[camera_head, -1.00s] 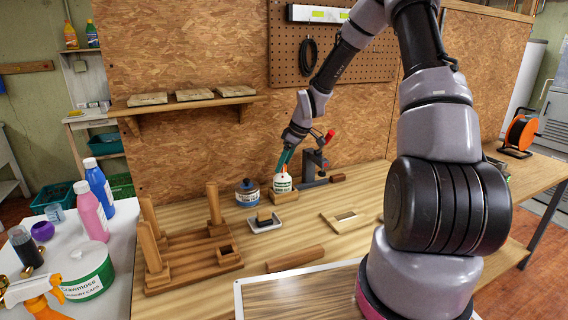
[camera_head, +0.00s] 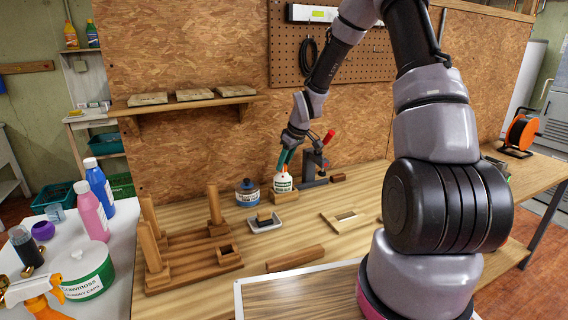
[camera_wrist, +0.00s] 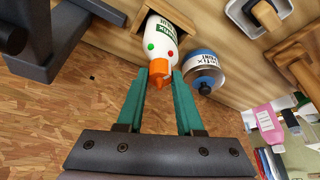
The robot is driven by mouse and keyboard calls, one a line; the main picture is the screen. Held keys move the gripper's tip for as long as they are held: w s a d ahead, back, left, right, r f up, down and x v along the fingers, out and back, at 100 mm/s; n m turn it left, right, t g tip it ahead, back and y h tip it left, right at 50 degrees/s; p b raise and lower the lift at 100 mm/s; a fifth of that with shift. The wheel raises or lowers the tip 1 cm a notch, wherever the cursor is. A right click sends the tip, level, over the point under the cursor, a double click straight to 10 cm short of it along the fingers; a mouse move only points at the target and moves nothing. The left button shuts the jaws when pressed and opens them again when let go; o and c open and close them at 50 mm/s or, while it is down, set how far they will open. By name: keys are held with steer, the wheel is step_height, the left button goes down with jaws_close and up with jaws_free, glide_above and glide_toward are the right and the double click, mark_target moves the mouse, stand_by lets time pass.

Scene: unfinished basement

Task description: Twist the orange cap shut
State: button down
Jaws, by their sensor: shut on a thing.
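The orange cap (camera_wrist: 159,71) sits on the neck of a white glue bottle with a green label (camera_wrist: 160,42). In the head view the bottle (camera_head: 283,183) stands upright in a small wooden holder (camera_head: 285,197) at the back of the workbench. My gripper (camera_wrist: 161,76) has green fingers, one on each side of the orange cap, and is shut on it. In the head view my gripper (camera_head: 285,160) comes down onto the bottle's top from above, and its fingers hide the cap there.
A blue-labelled jar (camera_head: 247,193) stands just left of the bottle. A clamp with a red handle (camera_head: 318,160) stands close on the right. A wooden frame with posts (camera_head: 190,245) is at front left. A wooden bar (camera_head: 295,258) lies at the front.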

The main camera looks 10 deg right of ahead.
steer(key=shift+a+m, duration=0.1)
steer(key=shift+m, duration=0.2)
stand_by(1.0)
steer(key=c, duration=0.5)
jaws_free()
steer(key=v, duration=1)
steer(key=shift+s+r, duration=0.15)
steer(key=shift+r, duration=0.25)
